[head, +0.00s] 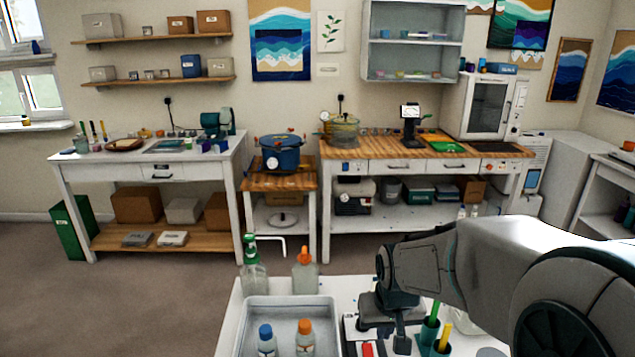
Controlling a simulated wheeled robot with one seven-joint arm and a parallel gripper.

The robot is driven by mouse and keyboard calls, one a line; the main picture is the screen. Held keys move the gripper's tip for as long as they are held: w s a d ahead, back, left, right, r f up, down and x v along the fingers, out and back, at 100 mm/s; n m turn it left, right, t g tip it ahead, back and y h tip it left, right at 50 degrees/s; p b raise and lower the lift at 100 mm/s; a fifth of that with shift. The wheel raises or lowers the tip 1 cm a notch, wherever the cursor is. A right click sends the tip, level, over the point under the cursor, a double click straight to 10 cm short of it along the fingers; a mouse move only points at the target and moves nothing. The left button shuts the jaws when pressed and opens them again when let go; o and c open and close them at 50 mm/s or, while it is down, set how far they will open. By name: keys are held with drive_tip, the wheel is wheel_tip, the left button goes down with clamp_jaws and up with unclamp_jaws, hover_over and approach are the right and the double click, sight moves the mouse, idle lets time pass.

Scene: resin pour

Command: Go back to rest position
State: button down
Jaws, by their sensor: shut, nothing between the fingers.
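My arm reaches in from the right of the head view. My gripper (401,345) points down over the white table (345,291) at the bottom of the view. Its fingers are together with nothing seen between them. Below and around it are a dark-edged holder with a red item (367,349) and a green cup (429,333) with upright tools. Whether the fingertips touch anything there cannot be told.
A grey tray (289,301) holds a blue-capped bottle (266,341) and an orange-capped bottle (305,338). Two more bottles, green-topped (253,272) and orange-topped (305,272), stand behind it. Workbenches line the back wall; open floor (150,290) lies left.

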drive_tip(key=s+r, duration=0.3)
drive_tip(key=s, duration=0.4)
drive_tip(key=s+r, duration=0.3)
drive_tip(key=s, duration=0.3)
drive_tip(key=shift+s+d, duration=0.25)
drive_tip(key=shift+s, duration=0.1)
idle(0.8)
